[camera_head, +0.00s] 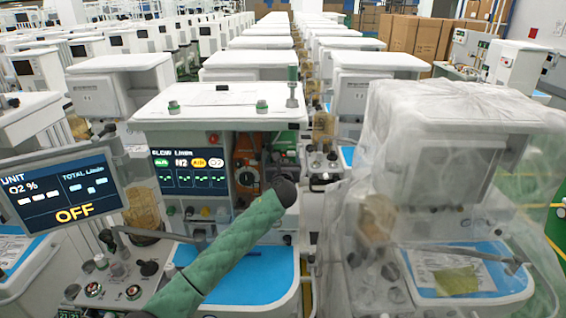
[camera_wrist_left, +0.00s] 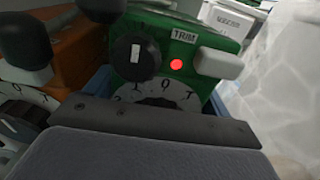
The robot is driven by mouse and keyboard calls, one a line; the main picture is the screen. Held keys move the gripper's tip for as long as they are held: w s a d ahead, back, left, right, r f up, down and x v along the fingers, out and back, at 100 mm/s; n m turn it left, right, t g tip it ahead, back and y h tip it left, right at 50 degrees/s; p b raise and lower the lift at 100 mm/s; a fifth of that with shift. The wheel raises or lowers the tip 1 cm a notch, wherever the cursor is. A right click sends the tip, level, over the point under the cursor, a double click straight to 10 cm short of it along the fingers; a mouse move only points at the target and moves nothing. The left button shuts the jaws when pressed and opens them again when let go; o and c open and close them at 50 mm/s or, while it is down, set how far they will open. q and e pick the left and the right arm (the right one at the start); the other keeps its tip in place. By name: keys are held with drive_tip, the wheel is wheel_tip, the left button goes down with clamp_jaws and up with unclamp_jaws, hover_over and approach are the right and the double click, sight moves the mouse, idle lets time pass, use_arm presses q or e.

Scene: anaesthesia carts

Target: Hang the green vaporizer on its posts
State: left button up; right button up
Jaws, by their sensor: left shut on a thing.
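The green vaporizer (camera_wrist_left: 178,55) fills the upper middle of the left wrist view, with a black knob, a TRIM label, a red dot and a numbered dial facing me. My left gripper (camera_wrist_left: 160,98) is shut on it, with bluish pads at both sides of the dial. In the head view my left arm reaches from below to the cart's front; the gripper (camera_head: 276,163) is small and dark there, and the green vaporizer (camera_head: 287,143) is partly hidden. The posts are hidden, so I cannot tell whether it is on them. My right gripper is out of view.
An orange vaporizer (camera_wrist_left: 75,60) is close on the left; it also shows in the head view (camera_head: 245,150). The cart has a blue worktop (camera_head: 255,280) and a monitor (camera_head: 62,195) at left. A plastic-wrapped cart (camera_head: 450,140) stands close on the right.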

use_arm(q)
drive_tip(key=shift+r, duration=0.25)
idle(0.8)
drive_tip(key=shift+f, duration=0.1)
idle(0.7)
